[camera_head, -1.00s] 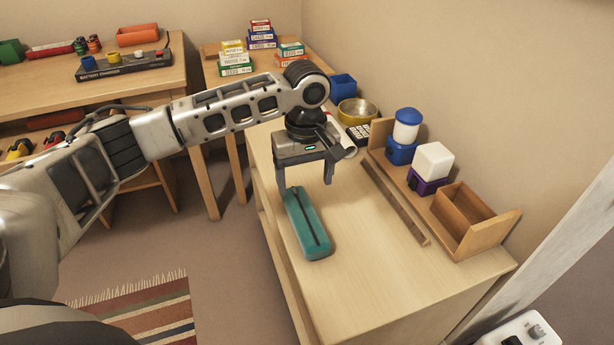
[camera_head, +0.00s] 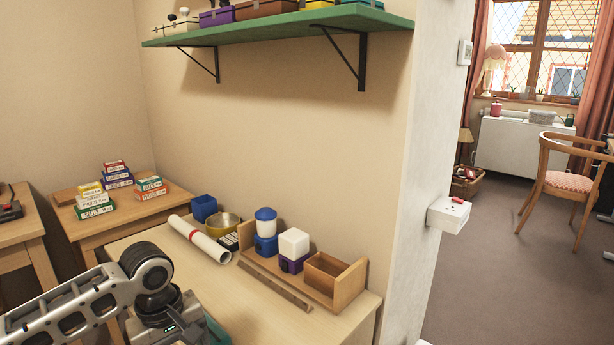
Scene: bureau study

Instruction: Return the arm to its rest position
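My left arm (camera_head: 75,303) comes in from the lower left over the wooden desk (camera_head: 245,310). My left gripper (camera_head: 172,325) is at the bottom edge of the picture. Its fingers are cut off or hidden, so their opening does not show. A small part of the teal case (camera_head: 215,329) shows just right of the gripper at the bottom edge. Whether the two touch cannot be seen. My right arm and gripper are not in view.
On the desk are a rolled paper (camera_head: 200,239), a blue cup (camera_head: 204,207), a brass bowl (camera_head: 222,224) and a wooden organizer (camera_head: 347,284). Boxes (camera_head: 117,175) are stacked on the side table. A green shelf (camera_head: 280,27) hangs above. Floor (camera_head: 490,280) is open at right.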

